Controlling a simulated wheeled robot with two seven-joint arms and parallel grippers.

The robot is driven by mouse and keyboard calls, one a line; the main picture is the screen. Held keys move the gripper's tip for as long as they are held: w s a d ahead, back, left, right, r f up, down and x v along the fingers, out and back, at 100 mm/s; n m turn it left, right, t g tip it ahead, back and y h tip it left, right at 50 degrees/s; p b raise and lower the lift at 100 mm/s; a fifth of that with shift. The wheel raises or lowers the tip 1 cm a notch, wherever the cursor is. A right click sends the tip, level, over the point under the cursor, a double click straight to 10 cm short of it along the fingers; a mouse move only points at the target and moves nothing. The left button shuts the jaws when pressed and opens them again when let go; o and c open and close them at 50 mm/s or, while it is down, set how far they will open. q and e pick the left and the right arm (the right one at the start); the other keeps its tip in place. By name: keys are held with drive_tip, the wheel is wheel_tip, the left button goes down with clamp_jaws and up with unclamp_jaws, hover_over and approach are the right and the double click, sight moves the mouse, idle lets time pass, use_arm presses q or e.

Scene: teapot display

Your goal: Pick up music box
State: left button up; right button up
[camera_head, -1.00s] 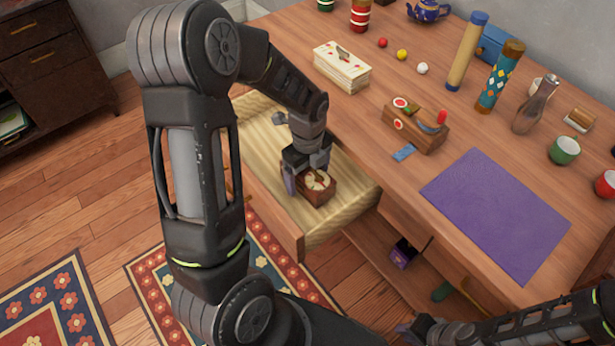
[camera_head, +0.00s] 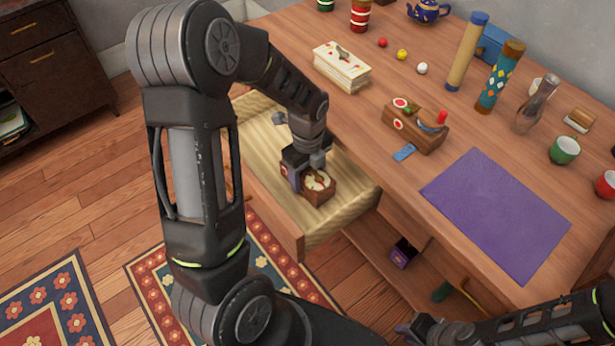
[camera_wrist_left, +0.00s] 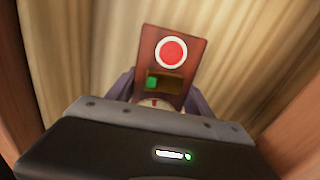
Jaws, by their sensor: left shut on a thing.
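The music box (camera_head: 319,190), a small brown wooden box with a cream round patch on top, sits in the open drawer (camera_head: 337,213). In the left wrist view the box (camera_wrist_left: 178,32) shows a red disc with a white ring and a small green block in a recess. My left gripper (camera_head: 306,176) is shut on the box from above, a finger at each side. The arm and gripper body hide part of the box. My right arm comes in at the bottom right; its end (camera_head: 424,328) is dark and cut off by the frame edge.
The desktop beside the drawer holds a wooden toy box (camera_head: 414,127), a cream box (camera_head: 342,65), a purple mat (camera_head: 497,214), two tall tubes and several cups. The drawer's walls stand close around my left gripper. A small grey item (camera_head: 279,118) lies at the drawer's back.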

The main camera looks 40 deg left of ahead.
sight(308, 171)
use_arm(q)
clamp_jaws()
drive_tip(key=shift+r, duration=0.15)
drive_tip(key=shift+w+r, duration=0.1)
drive_tip(key=shift+r, duration=0.45)
wheel_tip(308, 171, up, 17)
drive_tip(key=p, duration=0.2)
drive_tip(key=shift+f+p, duration=0.15)
drive_tip(key=shift+p, duration=0.25)
